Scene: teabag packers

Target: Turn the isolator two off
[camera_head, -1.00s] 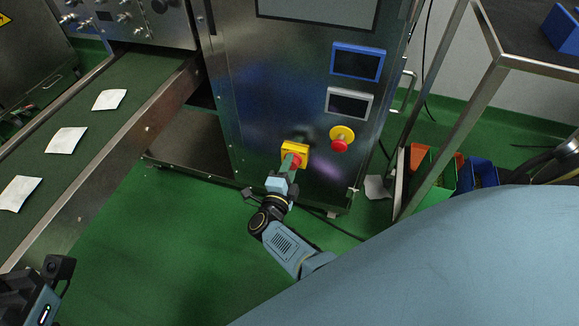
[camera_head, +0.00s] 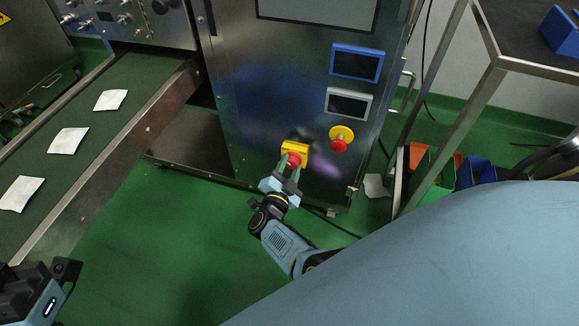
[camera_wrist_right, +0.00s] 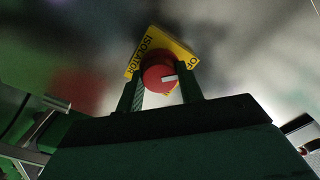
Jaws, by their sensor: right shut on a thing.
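The isolator is a red rotary knob (camera_head: 293,160) on a square yellow plate (camera_head: 296,148), low on the front of the steel cabinet. In the right wrist view the plate (camera_wrist_right: 150,44) reads "ISOLATOR" and part of "OFF". A white mark on the red knob (camera_wrist_right: 157,72) points to the right, towards the "OFF" lettering. My right gripper (camera_head: 291,162) has one finger on each side of the knob and is shut on it. My left arm's end (camera_head: 30,292) shows only partly at the lower left corner; its fingertips cannot be made out.
A red push button (camera_head: 338,145) on a round yellow base sits just right of the isolator. A blue-framed display (camera_head: 357,63) and a grey-framed display (camera_head: 348,104) are above it. A conveyor (camera_head: 90,160) with white teabags is at left. A metal table frame (camera_head: 450,135) stands at right.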

